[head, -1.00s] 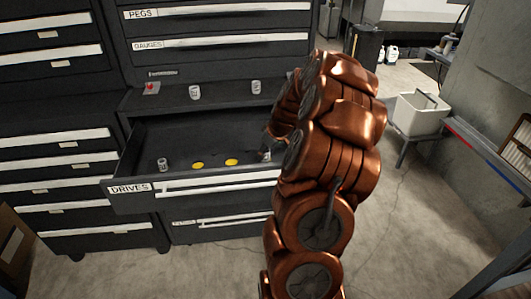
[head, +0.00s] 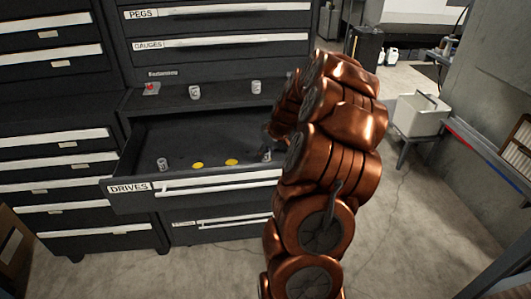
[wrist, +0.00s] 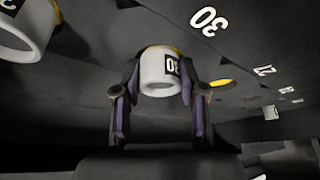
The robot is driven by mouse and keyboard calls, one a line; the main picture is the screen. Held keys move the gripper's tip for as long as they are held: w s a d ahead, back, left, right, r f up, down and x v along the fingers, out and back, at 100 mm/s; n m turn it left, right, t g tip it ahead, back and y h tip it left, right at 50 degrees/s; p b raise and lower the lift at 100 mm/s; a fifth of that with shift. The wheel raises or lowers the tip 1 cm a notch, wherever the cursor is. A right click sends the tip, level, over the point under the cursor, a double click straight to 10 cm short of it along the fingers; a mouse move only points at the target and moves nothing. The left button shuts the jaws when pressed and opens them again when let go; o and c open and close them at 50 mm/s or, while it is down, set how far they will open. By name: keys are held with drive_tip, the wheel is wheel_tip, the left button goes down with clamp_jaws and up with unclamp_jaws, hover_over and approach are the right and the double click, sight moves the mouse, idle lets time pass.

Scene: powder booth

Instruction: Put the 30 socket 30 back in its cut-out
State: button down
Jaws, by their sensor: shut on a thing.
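My gripper (wrist: 160,92) is shut on the white socket 30 (wrist: 155,72), its black "30" label facing the wrist camera. In the wrist view a yellow cut-out edge shows right behind the socket, near a large "30" printed on the dark drawer floor (wrist: 240,55). I cannot tell whether the socket is seated or above the floor. In the head view the gripper (head: 268,148) is at the right end of the open DRIVES drawer (head: 128,185), mostly hidden by my copper arm.
Yellow empty cut-outs (head: 197,165) (head: 231,162) lie mid-drawer, and a socket (head: 162,164) stands at its left. Two sockets (head: 195,92) (head: 256,87) and a red-topped item (head: 151,89) stand on the ledge behind. A large socket (wrist: 25,30) is close left in the wrist view.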

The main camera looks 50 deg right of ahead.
drive_tip(key=shift+s+a+f, duration=0.2)
drive_tip(key=shift+a+f, duration=0.05)
drive_tip(key=shift+f, duration=0.35)
drive_tip(key=c, duration=0.9)
unclamp_jaws()
drive_tip(key=o, duration=0.3)
drive_tip(key=shift+w+d, duration=0.1)
drive_tip(key=shift+d, duration=0.05)
drive_tip(key=shift+o, duration=0.2)
drive_tip(key=shift+r, duration=0.1)
drive_tip(key=shift+d+r, duration=0.1)
drive_tip(key=shift+r, duration=0.1)
